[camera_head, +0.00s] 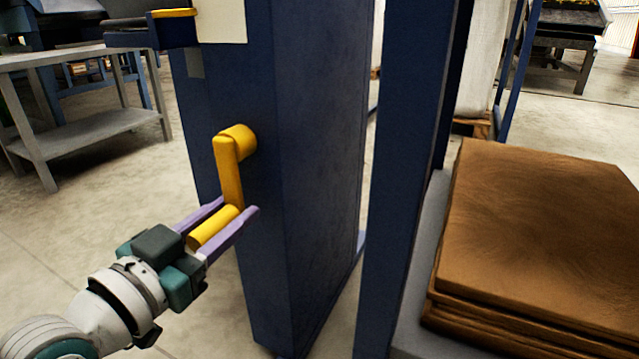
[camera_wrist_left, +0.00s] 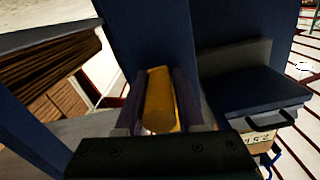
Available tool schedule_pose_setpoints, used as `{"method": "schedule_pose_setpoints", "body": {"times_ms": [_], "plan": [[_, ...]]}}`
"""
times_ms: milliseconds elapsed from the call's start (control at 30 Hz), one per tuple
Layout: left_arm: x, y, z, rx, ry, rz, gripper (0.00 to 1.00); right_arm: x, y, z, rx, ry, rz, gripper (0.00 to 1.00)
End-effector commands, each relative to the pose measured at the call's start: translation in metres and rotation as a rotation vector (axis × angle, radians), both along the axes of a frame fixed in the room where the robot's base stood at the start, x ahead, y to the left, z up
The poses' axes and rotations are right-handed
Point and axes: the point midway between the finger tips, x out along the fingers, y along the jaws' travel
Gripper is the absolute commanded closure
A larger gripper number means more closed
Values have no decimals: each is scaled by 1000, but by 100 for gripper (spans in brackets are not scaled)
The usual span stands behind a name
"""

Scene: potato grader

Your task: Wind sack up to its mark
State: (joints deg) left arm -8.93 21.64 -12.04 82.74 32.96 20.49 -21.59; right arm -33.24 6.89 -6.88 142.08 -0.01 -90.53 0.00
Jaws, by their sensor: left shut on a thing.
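A yellow crank (camera_head: 229,170) is mounted on the face of a dark blue post (camera_head: 290,170). Its arm hangs down from the hub, with the handle at the lower end sticking out toward my arm. My left gripper (camera_head: 222,222), with purple fingers, is shut on the yellow crank handle (camera_head: 213,228), one finger on each side. In the left wrist view the handle (camera_wrist_left: 160,102) lies between the two fingers (camera_wrist_left: 160,95). A pale sack (camera_head: 485,65) shows in part behind the posts at the upper right; no mark on it is visible. My right gripper is not in view.
A stack of brown sheets (camera_head: 545,240) lies on a grey surface right of a second blue post (camera_head: 405,150). A grey table (camera_head: 75,58) stands at the left. A cream panel (camera_head: 221,20) is on the post above the crank. Bare floor lies at the lower left.

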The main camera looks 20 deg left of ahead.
Motion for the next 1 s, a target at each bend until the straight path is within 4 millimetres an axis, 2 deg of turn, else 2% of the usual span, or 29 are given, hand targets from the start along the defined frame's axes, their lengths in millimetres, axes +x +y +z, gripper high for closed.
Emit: {"method": "schedule_pose_setpoints", "body": {"times_ms": [33, 133, 1000], "plan": [[0, 0, 0, 1, 1, 0, 89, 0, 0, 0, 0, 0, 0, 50], [0, 0, 0, 1, 1, -1, 100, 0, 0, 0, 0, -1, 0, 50], [0, 0, -1, 4, 2, -1, 100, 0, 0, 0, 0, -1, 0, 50]]}}
